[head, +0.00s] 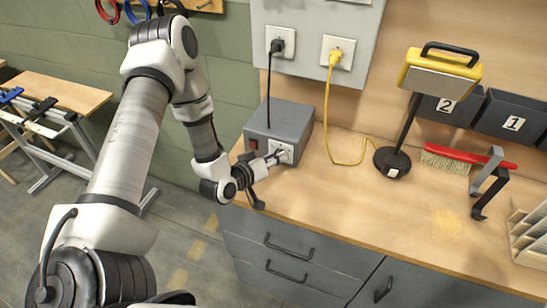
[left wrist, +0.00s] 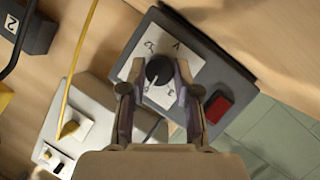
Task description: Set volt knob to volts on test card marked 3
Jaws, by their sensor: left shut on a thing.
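The power supply is a grey box (head: 285,118) at the back left of the bench. Its front has a white dial plate (head: 287,156) and a red switch (head: 252,144). In the left wrist view the volt knob (left wrist: 159,69) is round and black, on the white plate (left wrist: 186,68) with small marks I cannot read surely. My left gripper (head: 273,158) is at the plate, its fingers shut on the knob from both sides; they also show in the left wrist view (left wrist: 160,84). The knob is mostly hidden in the head view. No card marked 3 is seen.
A yellow lamp (head: 440,72) on a black stand is right of the box, its yellow cord (head: 331,125) on the bench. Bins marked 2 (head: 447,107) and 1 (head: 512,122) stand behind. A red brush (head: 470,157) lies right. The bench front (head: 345,202) is clear.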

